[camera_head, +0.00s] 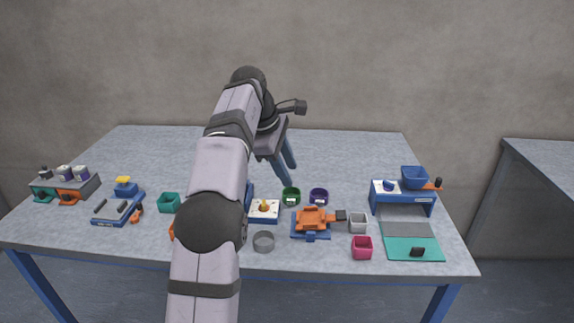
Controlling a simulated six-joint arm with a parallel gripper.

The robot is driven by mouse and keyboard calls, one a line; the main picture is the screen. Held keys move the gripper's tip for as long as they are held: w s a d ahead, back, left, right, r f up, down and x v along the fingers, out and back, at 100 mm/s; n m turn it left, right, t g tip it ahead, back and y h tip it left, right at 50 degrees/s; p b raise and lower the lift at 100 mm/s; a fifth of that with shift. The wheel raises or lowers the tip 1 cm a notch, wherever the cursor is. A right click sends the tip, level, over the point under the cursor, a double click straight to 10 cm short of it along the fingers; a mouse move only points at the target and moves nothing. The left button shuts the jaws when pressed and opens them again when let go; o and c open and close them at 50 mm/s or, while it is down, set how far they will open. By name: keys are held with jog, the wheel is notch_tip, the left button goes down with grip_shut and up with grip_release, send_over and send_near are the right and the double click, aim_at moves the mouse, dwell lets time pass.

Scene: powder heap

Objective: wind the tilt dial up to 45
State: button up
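Two knobs could be the tilt dial, and no scale or number can be read on either. One is a yellow knob (264,206) on a white plate with a blue base, just right of my arm. The other is a blue knob (390,185) on the white panel of a blue stand (402,201) at the right. My gripper (285,179) hangs above the middle of the table, above and a little right of the yellow knob in the picture. Its two blue-grey fingers stand slightly apart with nothing visible between them, and it touches neither knob.
A blue hopper (414,177) tops the stand; a teal mat (413,249) lies in front. An orange device (312,219), several small cups and a pink box (361,247) crowd the front. My arm hides part of the front middle. The table's back (350,150) is clear.

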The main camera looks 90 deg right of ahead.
jog(key=shift+c, duration=0.2)
jog(key=shift+c, duration=0.8)
jog(key=w+f+m+t+h+b, duration=0.1)
jog(key=w+f+m+t+b, duration=0.2)
jog(key=m, duration=1.1)
jog(key=shift+w+a+f+m+t+b, duration=0.4)
jog(key=shift+w+f+b, duration=0.6)
jog(key=shift+w, duration=0.8)
jog(key=shift+f, duration=0.2)
